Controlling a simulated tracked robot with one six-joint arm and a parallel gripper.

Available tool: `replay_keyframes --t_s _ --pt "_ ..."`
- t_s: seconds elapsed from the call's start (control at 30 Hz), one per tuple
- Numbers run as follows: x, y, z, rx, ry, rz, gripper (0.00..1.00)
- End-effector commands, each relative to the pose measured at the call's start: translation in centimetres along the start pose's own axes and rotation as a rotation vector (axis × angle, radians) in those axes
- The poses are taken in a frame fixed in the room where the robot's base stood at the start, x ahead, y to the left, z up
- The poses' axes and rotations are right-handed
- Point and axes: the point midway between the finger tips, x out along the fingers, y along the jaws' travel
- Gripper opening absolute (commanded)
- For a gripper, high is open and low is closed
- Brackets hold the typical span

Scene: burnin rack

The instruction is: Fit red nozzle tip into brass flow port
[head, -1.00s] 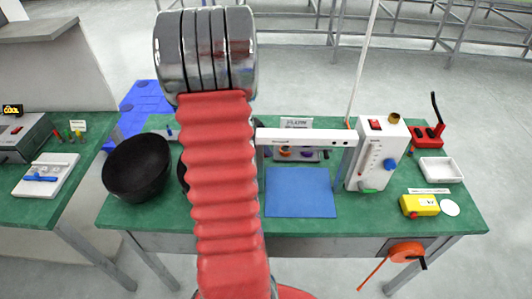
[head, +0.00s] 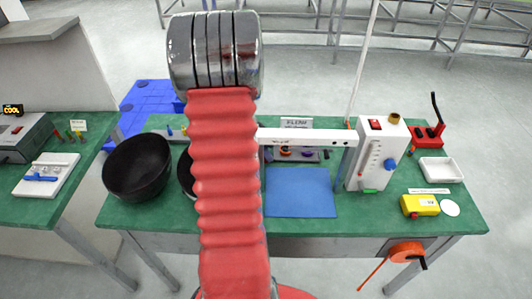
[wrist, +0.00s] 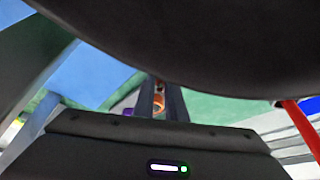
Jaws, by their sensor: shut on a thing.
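My gripper (wrist: 164,100) shows in the wrist view as two dark, close-set fingers. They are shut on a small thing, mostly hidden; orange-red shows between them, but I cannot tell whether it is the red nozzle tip. In the head view my red bellows arm hides the gripper. A brass fitting (head: 394,118), seemingly the flow port, stands on top of the white meter box (head: 375,155) right of centre on the green bench. Small coloured tips (head: 68,135), red among them, stand on the left bench.
A white gantry (head: 306,135) stands over a blue mat (head: 300,192), with a sign (head: 296,123) behind. A black bowl (head: 137,167) is at left. A yellow box (head: 420,205), white tray (head: 440,169) and red stand (head: 429,135) are at right. An orange reel (head: 405,253) hangs in front.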

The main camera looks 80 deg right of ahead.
Motion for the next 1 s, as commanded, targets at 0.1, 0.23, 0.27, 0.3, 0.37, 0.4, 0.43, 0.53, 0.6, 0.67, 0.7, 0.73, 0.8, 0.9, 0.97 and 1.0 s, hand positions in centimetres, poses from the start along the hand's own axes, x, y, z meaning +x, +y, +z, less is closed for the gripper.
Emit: replay_keyframes --t_s 0.1,0.23,0.27,0.3,0.37,0.4,0.43,0.53,0.6,0.67,0.7,0.73,0.8,0.9,0.97,1.0 --pt "0.1 0.0 0.0 0.0 0.0 0.0 0.16" --pt "0.1 0.0 0.0 0.0 0.0 0.0 0.25" --pt "0.1 0.0 0.0 0.0 0.0 0.0 0.28" --pt "0.1 0.0 0.0 0.0 0.0 0.0 0.3" --pt "0.1 0.0 0.0 0.0 0.0 0.0 0.3" --pt "0.1 0.0 0.0 0.0 0.0 0.0 0.3" --pt "0.1 0.0 0.0 0.0 0.0 0.0 0.3" --pt "0.1 0.0 0.0 0.0 0.0 0.0 0.3" --pt "-0.1 0.0 0.0 0.0 0.0 0.0 0.3" --pt "-0.3 0.0 -0.1 0.0 0.001 -0.001 0.3" --pt "-0.5 0.0 -0.1 0.0 0.001 -0.001 0.3" --pt "-0.8 -0.1 -0.1 0.001 0.001 -0.002 0.3" --pt "-1.4 -0.1 -0.1 0.002 0.001 -0.003 0.3" --pt "-2.6 -0.1 -0.1 0.001 0.002 -0.003 0.3" --pt "-3.5 -0.1 0.0 0.001 0.001 -0.004 0.3" --pt "-4.1 -0.1 -0.1 0.001 0.002 -0.003 0.3"
